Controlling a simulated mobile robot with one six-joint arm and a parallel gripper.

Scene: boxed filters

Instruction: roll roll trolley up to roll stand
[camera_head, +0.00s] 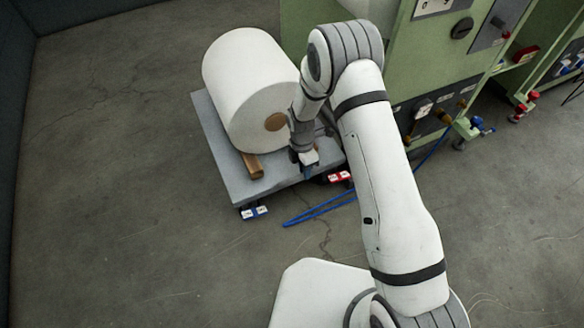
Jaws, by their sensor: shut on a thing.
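The roll trolley (225,165) is a flat grey platform low on the floor, left of centre. A large white roll (236,78) with a brown core lies on it, with a brown wooden block (252,166) against its underside. My gripper (307,170) is at the trolley's near right edge, just right of the block, and is shut on part of the trolley. The exact part gripped is too small and partly hidden to make out. I cannot tell for sure which structure is the roll stand; a green machine (408,75) stands close behind and right of the trolley.
The floor (110,200) at left is clear up to a dark wall (14,110).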

